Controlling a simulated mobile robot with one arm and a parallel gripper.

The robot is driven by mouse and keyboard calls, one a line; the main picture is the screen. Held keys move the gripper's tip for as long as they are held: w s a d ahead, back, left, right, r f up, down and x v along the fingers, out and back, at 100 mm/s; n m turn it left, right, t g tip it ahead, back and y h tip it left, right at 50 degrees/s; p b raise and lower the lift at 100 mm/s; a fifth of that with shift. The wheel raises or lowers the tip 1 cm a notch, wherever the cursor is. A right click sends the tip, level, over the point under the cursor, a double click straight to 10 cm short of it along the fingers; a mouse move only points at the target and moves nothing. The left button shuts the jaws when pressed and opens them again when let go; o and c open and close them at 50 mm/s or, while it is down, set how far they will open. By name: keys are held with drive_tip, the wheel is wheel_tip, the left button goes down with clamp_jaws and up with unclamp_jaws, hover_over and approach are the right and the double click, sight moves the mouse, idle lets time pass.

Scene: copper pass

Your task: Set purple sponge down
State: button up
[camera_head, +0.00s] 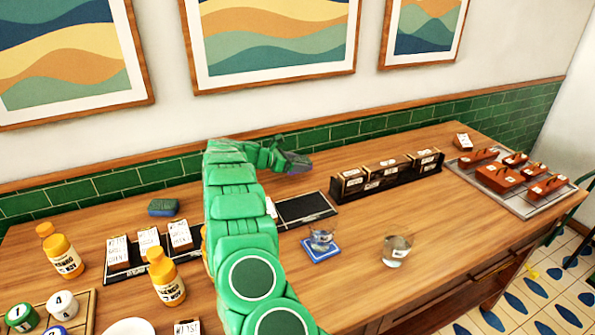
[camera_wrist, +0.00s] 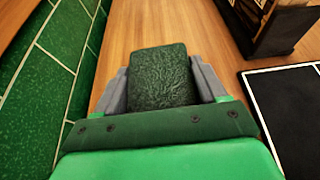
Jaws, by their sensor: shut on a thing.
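My gripper (camera_head: 290,162) is at the end of my green arm, near the tiled wall behind the black mat. In the wrist view my gripper (camera_wrist: 163,84) has its grey fingers on both sides of the purple sponge (camera_wrist: 162,68), shut on it. The sponge's dark green, rough face is toward the wrist camera. In the head view only a small purplish part of the sponge (camera_head: 299,164) shows beyond the gripper. Wood tabletop shows around the sponge; whether it touches the table I cannot tell.
A black mat (camera_head: 305,208) lies in front of my gripper. A dark rack (camera_head: 386,178) of wooden blocks stands to its right. A blue-and-green sponge (camera_head: 163,207) lies at the left. The green tiled wall (camera_wrist: 40,85) is close. Two glasses (camera_head: 396,249) stand at the front.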

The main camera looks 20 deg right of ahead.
sight(297, 176)
drive_tip(key=shift+w+f, duration=0.2)
drive_tip(key=shift+f, duration=1.55)
drive_tip(key=shift+f, duration=0.1)
drive_tip(key=o, duration=1)
drive_tip(key=shift+a+r, duration=0.15)
drive_tip(key=shift+r, duration=0.05)
drive_tip(key=v, duration=1.1)
drive_tip(key=shift+a+r, duration=0.1)
drive_tip(key=shift+a, duration=0.25)
